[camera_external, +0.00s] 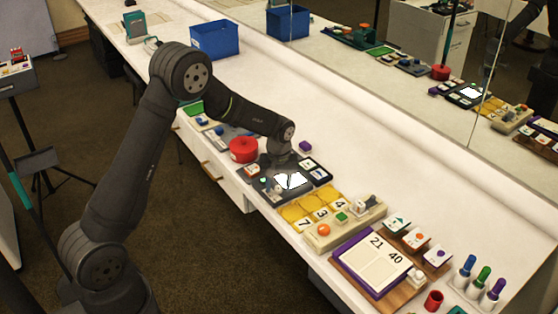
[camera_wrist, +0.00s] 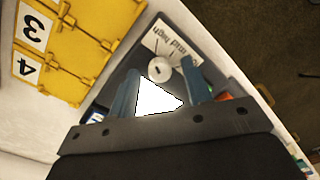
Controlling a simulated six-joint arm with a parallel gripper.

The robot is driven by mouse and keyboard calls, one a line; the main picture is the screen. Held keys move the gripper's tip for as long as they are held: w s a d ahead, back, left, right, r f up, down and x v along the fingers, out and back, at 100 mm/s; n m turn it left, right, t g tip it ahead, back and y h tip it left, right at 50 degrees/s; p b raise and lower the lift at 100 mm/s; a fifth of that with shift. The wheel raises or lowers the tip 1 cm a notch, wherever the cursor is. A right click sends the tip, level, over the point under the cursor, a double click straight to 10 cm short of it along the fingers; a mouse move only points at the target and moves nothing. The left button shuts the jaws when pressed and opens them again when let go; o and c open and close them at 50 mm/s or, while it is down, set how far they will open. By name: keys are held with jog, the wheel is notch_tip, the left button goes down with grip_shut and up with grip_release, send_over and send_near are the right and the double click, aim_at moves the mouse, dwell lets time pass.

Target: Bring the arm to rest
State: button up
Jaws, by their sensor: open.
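My gripper (camera_external: 281,163) points down over a dark panel with a bright white screen (camera_external: 290,182). In the wrist view my gripper (camera_wrist: 160,82) is open, with its two blue-grey fingers apart and no object held between them. The white screen (camera_wrist: 157,98) shows between the fingers. A round pale knob (camera_wrist: 159,69) with a dark slot lies just beyond the screen, near a white label with upside-down print. Part of the panel is hidden behind the gripper body. I cannot tell whether the fingertips touch the panel.
Yellow numbered boxes (camera_external: 305,211) stand close to the panel; they also show in the wrist view (camera_wrist: 75,45). A red round object (camera_external: 243,150) is on the other side. A beige control box (camera_external: 345,224) and blue bin (camera_external: 214,40) share the counter. A mirror lines the back.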

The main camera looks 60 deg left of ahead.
jog(key=m, duration=0.7)
jog(key=shift+m, duration=0.4)
jog(key=m, duration=0.6)
jog(key=shift+m, duration=0.3)
